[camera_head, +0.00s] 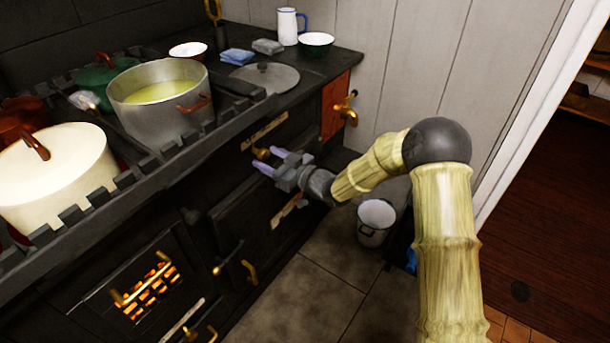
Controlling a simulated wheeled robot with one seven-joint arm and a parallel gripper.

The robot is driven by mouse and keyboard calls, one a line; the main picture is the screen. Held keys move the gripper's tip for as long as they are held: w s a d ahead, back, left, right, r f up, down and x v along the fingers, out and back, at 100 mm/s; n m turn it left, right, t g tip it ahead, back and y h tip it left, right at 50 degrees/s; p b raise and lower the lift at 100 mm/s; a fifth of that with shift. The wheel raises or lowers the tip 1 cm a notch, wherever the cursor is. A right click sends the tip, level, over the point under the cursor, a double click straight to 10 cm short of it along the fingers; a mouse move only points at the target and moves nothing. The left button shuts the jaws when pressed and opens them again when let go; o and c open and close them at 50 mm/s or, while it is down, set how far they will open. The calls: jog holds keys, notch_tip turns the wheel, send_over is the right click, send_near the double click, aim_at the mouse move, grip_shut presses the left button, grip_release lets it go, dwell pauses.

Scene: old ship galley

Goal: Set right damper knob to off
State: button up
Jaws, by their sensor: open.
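The brass damper knob (260,153) sits on the dark front of the stove, below a pale label plate (264,131). My gripper (262,160) is open, with its two pale purple fingertips close around or beside this knob. I cannot tell whether the fingers touch it. The knob's setting is too small to read, and part of it is hidden by the fingers. My arm reaches in from the right.
Pots stand on the stove top behind a toothed rail (150,165), including a grey pot (190,122) of yellow-green liquid. A grey bucket (374,236) stands on the floor. The fire grate (148,290) glows at lower left.

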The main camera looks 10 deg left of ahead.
jog(key=p+v, duration=0.1)
jog(key=v, duration=1.3)
jog(key=shift+s, duration=0.2)
jog(key=shift+d+f, duration=0.1)
